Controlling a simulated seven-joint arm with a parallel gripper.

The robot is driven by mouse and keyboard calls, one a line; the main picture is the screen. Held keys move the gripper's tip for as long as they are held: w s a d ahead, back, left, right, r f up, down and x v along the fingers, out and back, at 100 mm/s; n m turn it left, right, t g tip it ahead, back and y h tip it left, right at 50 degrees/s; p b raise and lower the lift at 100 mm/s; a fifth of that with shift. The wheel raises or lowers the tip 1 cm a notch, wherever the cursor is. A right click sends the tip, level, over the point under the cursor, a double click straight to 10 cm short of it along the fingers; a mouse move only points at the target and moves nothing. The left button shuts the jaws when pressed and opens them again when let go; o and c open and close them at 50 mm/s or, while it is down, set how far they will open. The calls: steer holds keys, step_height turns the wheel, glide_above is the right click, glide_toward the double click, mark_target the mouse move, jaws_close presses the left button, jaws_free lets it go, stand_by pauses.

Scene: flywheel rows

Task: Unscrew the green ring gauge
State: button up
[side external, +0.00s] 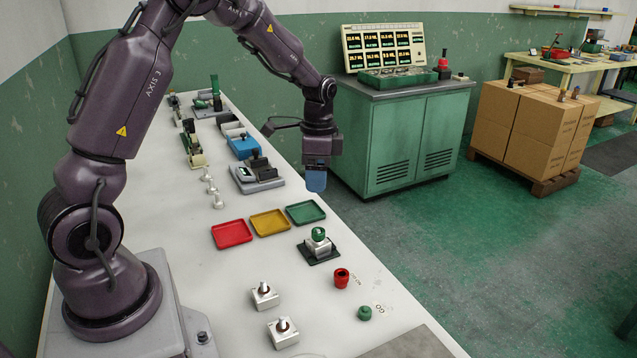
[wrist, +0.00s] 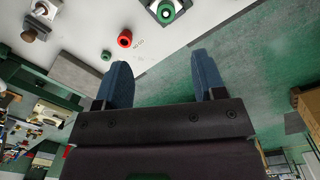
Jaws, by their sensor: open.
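A green ring (side external: 319,234) sits on top of a silver block (side external: 319,246) on a dark square base, right of the trays. My gripper (side external: 316,184) hangs above and behind the ring, near the bench's right edge, touching nothing. In the wrist view its two blue fingers (wrist: 163,75) are apart with nothing between them.
A red ring (side external: 341,278) stands in front of the block. Two silver blocks with dark-red studs (side external: 264,295) are to the left. Red (side external: 232,234), yellow (side external: 270,222) and green (side external: 306,212) trays lie behind. A green cabinet (side external: 405,140) stands beyond the bench's right edge.

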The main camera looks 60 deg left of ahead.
mark_target(318, 230)
steer(key=f+m, duration=0.3)
steer(key=f, duration=0.1)
steer(key=f+m, duration=0.3)
steer(key=f, duration=0.2)
steer(key=f+m, duration=0.3)
steer(key=f, duration=0.2)
steer(key=shift+w+a+m, duration=0.15)
steer(key=shift+w+m, duration=0.05)
steer(key=shift+m, duration=0.1)
steer(key=c, duration=1.1)
steer(key=shift+r, duration=0.65)
steer(key=shift+r, duration=1.95)
